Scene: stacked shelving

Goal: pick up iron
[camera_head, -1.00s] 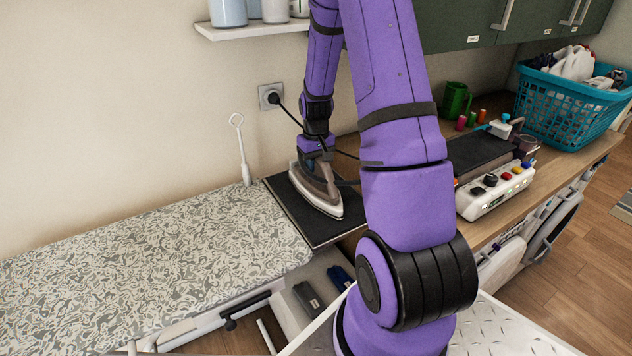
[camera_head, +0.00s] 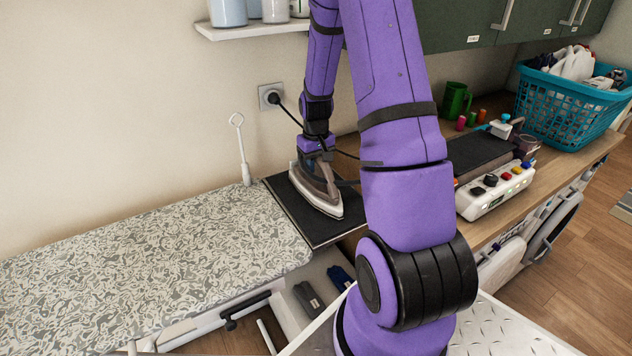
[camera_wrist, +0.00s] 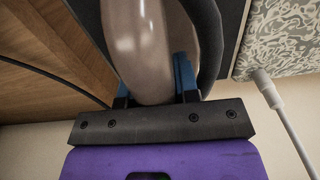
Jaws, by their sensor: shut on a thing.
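The iron (camera_head: 318,191) is brown-grey with a pale soleplate. It rests on a black mat (camera_head: 308,232) beside the ironing board, its tip toward the camera. My gripper (camera_head: 316,152) is at the rear of the iron, reaching down from above. In the wrist view, my gripper (camera_wrist: 158,92) has its blue fingers on both sides of the iron's light brown body (camera_wrist: 140,45), shut on it. A dark curved part of the iron shows to the right there. The exact contact of the fingertips is partly hidden.
A patterned ironing board (camera_head: 150,265) lies to the left. A black cord runs from the wall socket (camera_head: 271,97) past my arm. A white control box (camera_head: 495,190), a green mug (camera_head: 455,99) and a teal basket (camera_head: 570,105) stand to the right. A shelf (camera_head: 255,29) is above.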

